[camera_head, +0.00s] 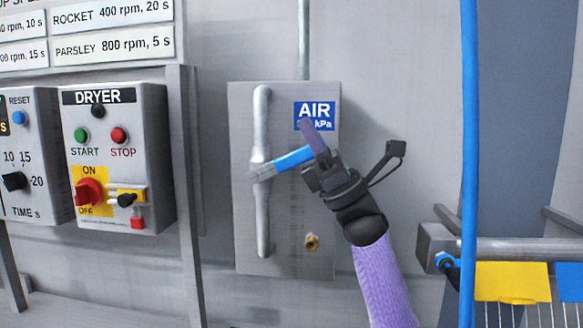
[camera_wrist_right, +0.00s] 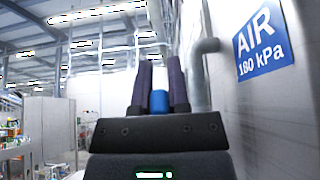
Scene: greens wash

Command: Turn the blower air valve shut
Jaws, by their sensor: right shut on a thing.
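The air valve is on a grey wall plate (camera_head: 285,245) with a vertical pipe (camera_head: 262,215) and a blue AIR label (camera_head: 324,115). Its blue lever handle (camera_head: 292,159) points right and slightly up from the pipe, crosswise to it. My right gripper (camera_head: 317,140) is shut on the handle's outer end. In the right wrist view, the blue handle (camera_wrist_right: 158,101) sits between the two dark fingers, and the label (camera_wrist_right: 264,42) is at the right. The gripper covers part of the label in the head view. My left gripper is not in view.
A dryer control box (camera_head: 118,170) with buttons and a red switch is left of the plate. A blue vertical hose (camera_head: 469,200) and a rail (camera_head: 520,248) with yellow and blue tags are at the right. A small brass fitting (camera_head: 312,242) sits low on the plate.

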